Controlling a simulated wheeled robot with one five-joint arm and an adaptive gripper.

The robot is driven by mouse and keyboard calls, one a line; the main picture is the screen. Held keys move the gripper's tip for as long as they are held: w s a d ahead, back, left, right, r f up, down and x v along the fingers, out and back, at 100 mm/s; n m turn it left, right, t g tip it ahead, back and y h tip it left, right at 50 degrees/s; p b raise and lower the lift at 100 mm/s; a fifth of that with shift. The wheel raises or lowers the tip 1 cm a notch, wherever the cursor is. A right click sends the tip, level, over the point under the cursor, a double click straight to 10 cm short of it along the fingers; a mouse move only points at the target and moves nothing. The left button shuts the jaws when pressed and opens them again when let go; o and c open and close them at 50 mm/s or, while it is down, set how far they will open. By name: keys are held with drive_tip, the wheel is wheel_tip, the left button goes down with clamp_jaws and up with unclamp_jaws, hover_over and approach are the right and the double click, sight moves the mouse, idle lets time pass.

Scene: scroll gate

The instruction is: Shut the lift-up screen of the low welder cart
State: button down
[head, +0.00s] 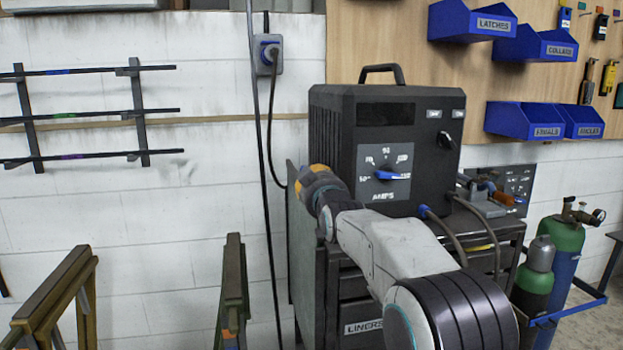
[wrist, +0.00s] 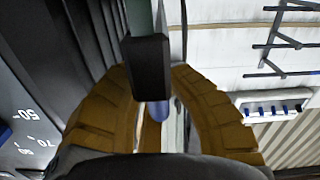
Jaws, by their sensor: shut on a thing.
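The low welder cart (head: 365,300) stands right of centre with dark drawers and a "LINERS" label. A grey-green panel, which looks like its lift-up screen (head: 303,265), stands upright along the cart's left side. My gripper (head: 316,178) is at the panel's upper part, just left of the welder, and its fingertips are partly hidden. In the wrist view, my gripper's two brown fingers (wrist: 152,80) are shut on a dark block (wrist: 151,52), seemingly the screen's handle. A thin greenish edge of the screen (wrist: 140,16) runs up from this block.
The black welder (head: 385,140) sits on the cart, close to my arm. A cable hangs from a wall socket (head: 268,55) behind. Two trestles (head: 233,290) stand at the left. Gas cylinders (head: 562,250) stand at the right. Blue bins (head: 530,120) hang on the board.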

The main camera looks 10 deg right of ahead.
drive_tip(key=shift+f+b, duration=0.4)
drive_tip(key=shift+f, duration=0.6)
drive_tip(key=c, duration=1.5)
unclamp_jaws()
drive_tip(key=shift+w, duration=0.1)
drive_tip(key=shift+o, duration=1.1)
drive_tip(key=shift+r, duration=0.2)
drive_tip(key=shift+s, duration=0.55)
drive_tip(key=s, duration=1.1)
